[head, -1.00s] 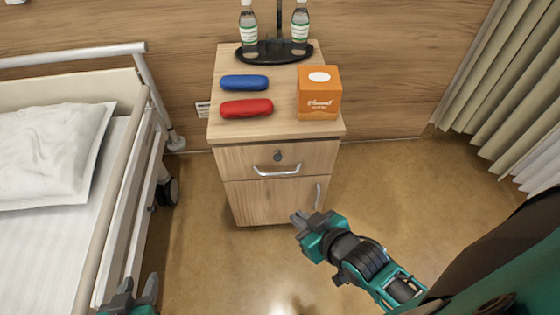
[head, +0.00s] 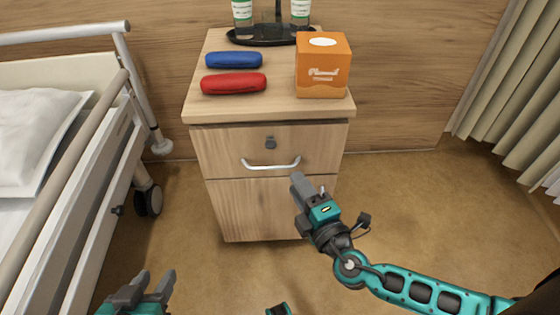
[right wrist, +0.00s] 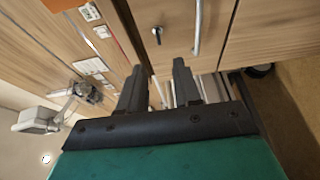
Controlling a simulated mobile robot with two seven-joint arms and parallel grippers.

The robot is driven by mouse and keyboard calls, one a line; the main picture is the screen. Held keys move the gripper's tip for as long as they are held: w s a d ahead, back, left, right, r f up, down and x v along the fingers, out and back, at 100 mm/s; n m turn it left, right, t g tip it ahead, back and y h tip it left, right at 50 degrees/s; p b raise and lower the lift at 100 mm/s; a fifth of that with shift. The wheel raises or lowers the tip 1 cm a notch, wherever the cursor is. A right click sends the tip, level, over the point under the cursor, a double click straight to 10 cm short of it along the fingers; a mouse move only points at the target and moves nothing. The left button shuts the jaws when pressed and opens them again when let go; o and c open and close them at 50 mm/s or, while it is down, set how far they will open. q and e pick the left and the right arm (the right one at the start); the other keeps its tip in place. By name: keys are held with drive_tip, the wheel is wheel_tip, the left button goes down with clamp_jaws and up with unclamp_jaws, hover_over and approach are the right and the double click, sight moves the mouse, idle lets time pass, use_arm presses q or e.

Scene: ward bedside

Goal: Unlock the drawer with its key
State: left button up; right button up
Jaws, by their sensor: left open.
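The bedside cabinet has a top drawer (head: 222,150), shut, with a silver bar handle (head: 270,165) and a dark lock (head: 271,143) above it. A small dark piece sticks out of the lock, perhaps the key; it is too small to be sure. The lock (right wrist: 157,34) and handle (right wrist: 197,28) also show in the right wrist view. My right gripper (head: 297,179) is in front of the cabinet, below and right of the lock. In the right wrist view its fingers (right wrist: 160,68) are apart and empty. My left gripper (head: 153,277) is open and empty, low at the left.
A blue case (head: 234,60), a red case (head: 233,83), an orange box (head: 322,70) and a black tray (head: 240,40) with bottles stand on the cabinet top. The bed (head: 85,170) is at the left and a curtain (head: 515,80) at the right. Floor right of the cabinet is free.

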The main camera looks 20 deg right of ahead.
drive_tip(key=w+a, duration=0.1)
drive_tip(key=w, duration=1.2)
drive_tip(key=shift+a, duration=0.25)
drive_tip(key=shift+s, duration=0.1)
drive_tip(key=shift+c, duration=0.2)
clamp_jaws()
